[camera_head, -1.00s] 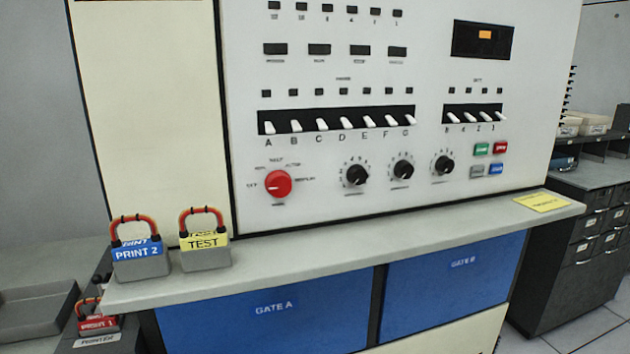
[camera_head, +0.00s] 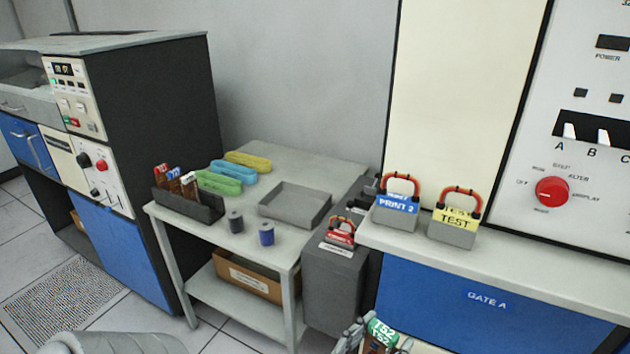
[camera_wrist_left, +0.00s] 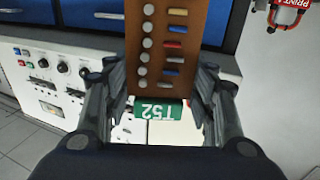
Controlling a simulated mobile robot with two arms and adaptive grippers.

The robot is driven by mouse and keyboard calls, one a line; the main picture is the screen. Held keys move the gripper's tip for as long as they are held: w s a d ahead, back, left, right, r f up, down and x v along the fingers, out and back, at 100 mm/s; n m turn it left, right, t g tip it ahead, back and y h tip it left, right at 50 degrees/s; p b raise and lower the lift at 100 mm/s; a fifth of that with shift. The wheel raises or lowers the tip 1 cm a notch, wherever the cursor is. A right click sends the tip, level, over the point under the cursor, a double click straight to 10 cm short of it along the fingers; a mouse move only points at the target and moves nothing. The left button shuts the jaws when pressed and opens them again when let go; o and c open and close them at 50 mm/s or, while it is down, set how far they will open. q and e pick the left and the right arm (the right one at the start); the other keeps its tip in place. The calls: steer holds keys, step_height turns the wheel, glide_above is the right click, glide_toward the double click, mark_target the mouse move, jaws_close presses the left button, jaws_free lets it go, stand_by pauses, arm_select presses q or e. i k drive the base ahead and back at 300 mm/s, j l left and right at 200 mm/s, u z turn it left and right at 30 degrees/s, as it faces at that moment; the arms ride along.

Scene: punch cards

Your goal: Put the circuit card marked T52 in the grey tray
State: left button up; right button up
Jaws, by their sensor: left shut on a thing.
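The T52 circuit card (camera_head: 383,334) shows at the bottom edge of the head view, with a green label. In the left wrist view the card (camera_wrist_left: 172,50) is a brown board with coloured components and a green T52 end between the fingers. My left gripper (camera_wrist_left: 160,105) is shut on it; in the head view only part of the gripper (camera_head: 352,340) shows. The grey tray (camera_head: 296,204) lies empty on the small table, up and to the left of the gripper. My right gripper is not in view.
The table (camera_head: 288,160) also holds a dark card rack (camera_head: 188,206) with several cards, two spools (camera_head: 266,234), and coloured loops (camera_head: 220,182). Padlock-like blocks marked PRINT 2 (camera_head: 396,210) and TEST (camera_head: 452,230) stand on the console ledge. A cardboard box (camera_head: 246,278) sits on the lower shelf.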

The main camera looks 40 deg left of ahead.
mark_target(303, 210)
steer(key=u, duration=1.05)
steer(key=i+l+u, duration=0.2)
steer(key=i+l, duration=0.45)
steer(key=i, duration=0.5)
